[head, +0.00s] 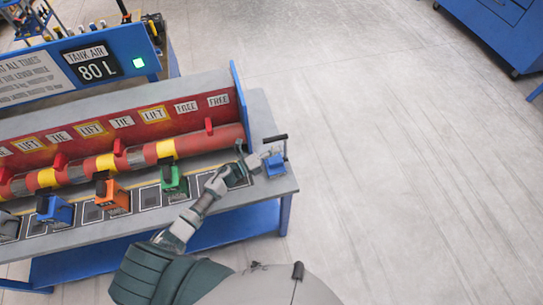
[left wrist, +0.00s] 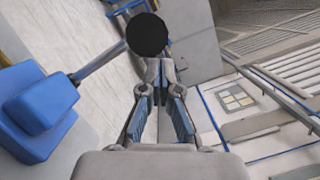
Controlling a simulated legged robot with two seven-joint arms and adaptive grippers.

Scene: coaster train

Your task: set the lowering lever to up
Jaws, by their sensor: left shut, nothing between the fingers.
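The lever with a black handle (head: 275,138) stands on a blue base (head: 276,166) at the right end of the grey bench. No label on it is readable, and I cannot tell its setting. In the left wrist view its round black end (left wrist: 147,34) shows just beyond my fingertips, with a grey rod running left to the blue base (left wrist: 40,108). My left gripper (head: 256,160) is shut and empty, just left of the base. It also shows in the left wrist view (left wrist: 159,72); I cannot tell whether it touches the handle. My right gripper is out of view.
A red and yellow tube (head: 130,159) lies along the bench, before a red label board (head: 130,122). Orange (head: 113,195), green (head: 174,181) and blue (head: 58,211) blocks stand in front. The air display (head: 97,69) reads 80 L.

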